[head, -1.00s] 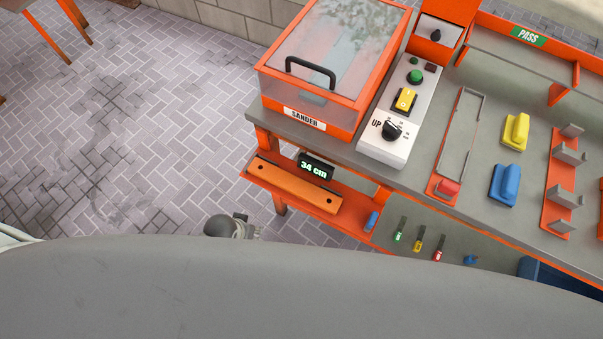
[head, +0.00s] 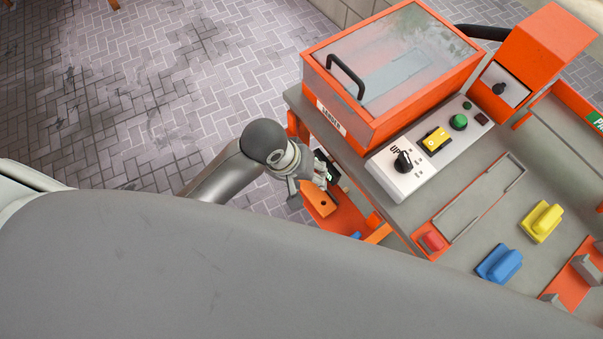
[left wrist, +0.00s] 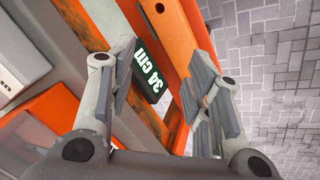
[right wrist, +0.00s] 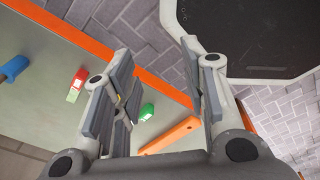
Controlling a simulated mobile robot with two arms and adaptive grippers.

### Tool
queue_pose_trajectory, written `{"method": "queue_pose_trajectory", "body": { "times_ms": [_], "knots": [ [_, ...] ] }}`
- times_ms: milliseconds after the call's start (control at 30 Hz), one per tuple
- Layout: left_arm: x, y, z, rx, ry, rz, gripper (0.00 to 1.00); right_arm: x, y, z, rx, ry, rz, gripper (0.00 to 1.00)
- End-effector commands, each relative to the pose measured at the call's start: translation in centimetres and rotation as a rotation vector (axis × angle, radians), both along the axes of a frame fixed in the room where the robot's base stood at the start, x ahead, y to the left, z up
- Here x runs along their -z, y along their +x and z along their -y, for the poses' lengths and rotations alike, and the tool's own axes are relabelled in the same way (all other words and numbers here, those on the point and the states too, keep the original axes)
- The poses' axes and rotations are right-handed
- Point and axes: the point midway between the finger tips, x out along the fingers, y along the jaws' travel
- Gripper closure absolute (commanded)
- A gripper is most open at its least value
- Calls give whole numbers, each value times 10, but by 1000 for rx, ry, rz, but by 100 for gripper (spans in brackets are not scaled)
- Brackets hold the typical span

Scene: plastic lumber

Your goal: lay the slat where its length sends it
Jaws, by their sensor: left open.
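The orange slat (head: 319,200) with dark holes lies at the left end of the bench, on the low orange shelf (head: 345,217). A dark display reading "34 cm" (left wrist: 151,77) stands beside it in the left wrist view. There the slat (left wrist: 168,32) runs past the fingertips, partly hidden by the right-hand finger. My left gripper (head: 314,178) is open above the slat; I cannot tell whether it touches. In the left wrist view its fingers (left wrist: 163,78) stand apart. My right gripper (right wrist: 160,85) is open and empty, out of the head view.
The orange sander (head: 395,70) with a clear lid stands on the bench. Beside it is a control panel (head: 430,145) with a black knob and buttons. A yellow block (head: 540,222), a blue block (head: 498,264) and a slotted frame (head: 480,200) lie to the right.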

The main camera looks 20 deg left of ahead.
Motion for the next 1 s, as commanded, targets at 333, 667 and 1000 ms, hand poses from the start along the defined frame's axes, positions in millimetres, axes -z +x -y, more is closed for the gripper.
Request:
{"method": "queue_pose_trajectory", "body": {
  "times_ms": [333,667,1000],
  "knots": [
    [-7,26,4,-296,51,-195,54,-1,-1,-15,3,18,-1,60],
    [-12,45,-31,-627,175,-293,54,-1,-1,-9,1,11,0,60],
    [19,46,-39,-697,201,-309,54,-1,-1,-4,0,5,0,60]
  ]
}}
